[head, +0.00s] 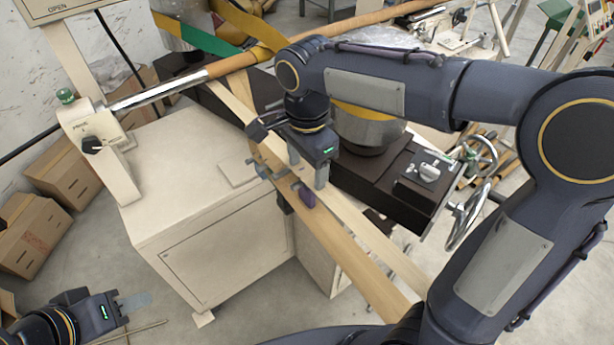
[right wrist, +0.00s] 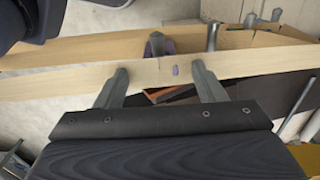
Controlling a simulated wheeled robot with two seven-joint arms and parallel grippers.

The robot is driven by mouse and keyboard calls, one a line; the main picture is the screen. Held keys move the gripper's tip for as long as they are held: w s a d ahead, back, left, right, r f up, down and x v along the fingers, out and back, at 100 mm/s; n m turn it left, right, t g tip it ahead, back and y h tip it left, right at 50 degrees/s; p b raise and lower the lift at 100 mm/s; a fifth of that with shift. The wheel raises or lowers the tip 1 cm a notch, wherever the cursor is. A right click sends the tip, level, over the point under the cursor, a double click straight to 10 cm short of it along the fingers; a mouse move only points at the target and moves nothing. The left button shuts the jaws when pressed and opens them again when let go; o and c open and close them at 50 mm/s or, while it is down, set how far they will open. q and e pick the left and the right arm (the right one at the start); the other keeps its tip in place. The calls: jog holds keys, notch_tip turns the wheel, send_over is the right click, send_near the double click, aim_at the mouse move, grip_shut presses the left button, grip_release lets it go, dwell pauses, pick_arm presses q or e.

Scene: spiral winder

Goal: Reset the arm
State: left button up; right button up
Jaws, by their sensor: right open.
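My right arm reaches in from the right in the head view, and its gripper (head: 308,176) points down over the long tan wooden strips. In the right wrist view the right gripper (right wrist: 160,72) has its two fingers well apart with nothing held between them. The fingertips are at the near edge of a tan strip (right wrist: 60,82); I cannot tell whether they touch it. My left gripper (head: 132,303) is low at the left of the head view, over the floor and away from the machine. Whether its fingers are apart is not clear.
A purple-tipped clamp (head: 304,195) sits on the strips beside the right gripper. A cream machine cabinet (head: 210,225) stands at the left, with a metal and brown roller (head: 150,92) above. Dark machinery with a handwheel (head: 468,215) is at the right. Cardboard boxes (head: 30,235) stand far left.

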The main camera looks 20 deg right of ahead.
notch_tip(320, 180, up, 4)
jog(key=shift+f, duration=0.15)
jog(key=shift+s+d, duration=0.25)
jog(key=shift+d, duration=0.05)
jog(key=s+d+f+n+t+y, duration=0.2)
jog(key=s+d+f+n, duration=0.1)
jog(key=s+n, duration=0.3)
jog(key=s+d+f+n+t+y, duration=0.1)
jog(key=s+d+f+n+t, duration=0.2)
jog(key=s+n, duration=0.3)
jog(key=s+d+f, duration=0.1)
jog(key=s, duration=0.3)
jog(key=shift+d+t+y, duration=0.15)
jog(key=shift+t+y, duration=0.15)
jog(key=shift+y, duration=0.1)
